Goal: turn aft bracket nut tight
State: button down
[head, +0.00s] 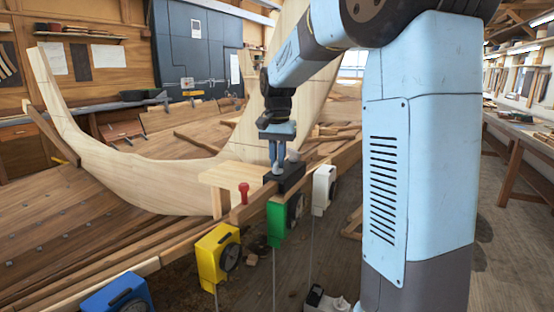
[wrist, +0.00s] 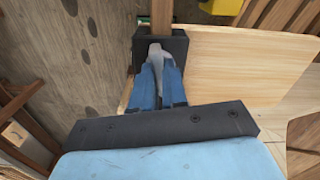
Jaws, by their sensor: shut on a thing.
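My gripper (head: 277,165) points down over a black bracket (head: 287,178) on the long wooden rail. In the wrist view its two blue fingers (wrist: 159,72) are closed on a grey nut (wrist: 156,50), one finger on each side. The nut stands on the black bracket (wrist: 178,46), which sits across the rail. The fingers hide part of the nut, so I cannot tell its full shape or whether it sits flush. In the head view the nut is hidden by the fingers.
A red peg (head: 244,190) stands left of the bracket. A pale board (wrist: 240,65) lies close beside the fingers. The curved hull timber (head: 130,180) rises behind.

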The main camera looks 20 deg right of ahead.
aim_at(277, 160)
jog(key=c, duration=1.2)
grip_release()
jog(key=shift+o, duration=0.2)
jog(key=shift+r, duration=0.1)
notch_tip(277, 160, up, 14)
jog(key=shift+f, duration=0.25)
